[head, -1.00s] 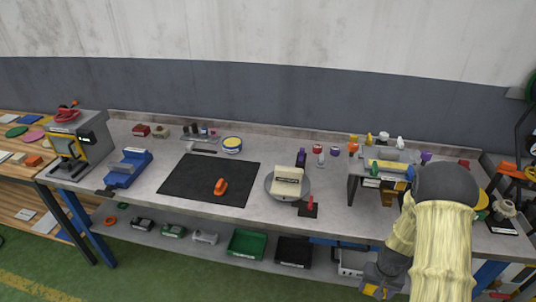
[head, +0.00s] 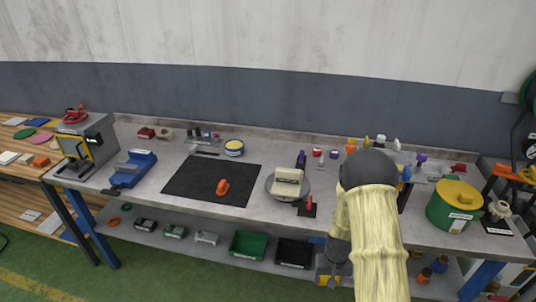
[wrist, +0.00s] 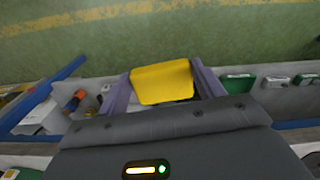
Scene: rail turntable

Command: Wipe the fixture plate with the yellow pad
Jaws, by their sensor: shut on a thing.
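My gripper (wrist: 161,78) is shut on the yellow pad (wrist: 162,84), which sits between its two purple-grey fingers in the wrist view. The pad is held over the lower shelf and floor side in that picture, and no surface is seen touching it. I cannot make out the fixture plate for certain.
A round turntable (head: 272,191) bears a cream block (head: 288,181). A black mat (head: 196,188) with an orange tool (head: 223,187) lies left of it. A green bin with yellow lid (head: 456,206) stands at the right. Several small bottles line the back.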

